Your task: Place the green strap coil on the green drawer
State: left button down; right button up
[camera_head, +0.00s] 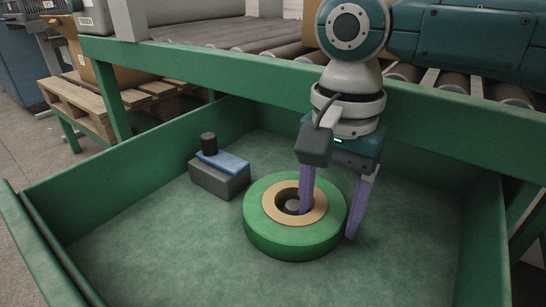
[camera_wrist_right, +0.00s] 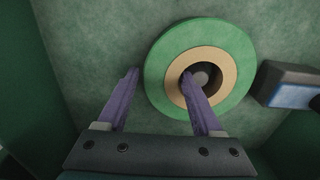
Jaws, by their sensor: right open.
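The green strap coil (camera_head: 272,236) is a flat green ring with a tan core. It lies flat on the floor of the green drawer (camera_head: 390,262). My right gripper (camera_head: 328,222) is open with purple fingers pointing down. One finger is in or over the coil's centre hole, and the other is outside its right side in the head view. In the right wrist view, the coil (camera_wrist_right: 156,72) is between and beyond the fingers of the gripper (camera_wrist_right: 160,82). I cannot tell whether either finger touches it. My left gripper is not in view.
A grey block with a blue top and black knob (camera_head: 220,174) stands in the drawer left of the coil. The green frame and rollers (camera_head: 270,40) are behind the drawer. A wooden pallet (camera_head: 85,105) stands at back left. The drawer's front floor is clear.

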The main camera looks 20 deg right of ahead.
jog(key=shift+w, duration=0.1)
jog(key=shift+r+b, duration=0.25)
jog(key=shift+b, duration=0.05)
notch_tip(320, 180, up, 13)
jog(key=p, duration=0.6)
jog(key=shift+a+p, duration=0.15)
jog(key=shift+p, duration=0.15)
jog(key=shift+f, duration=0.15)
dwell(0.3)
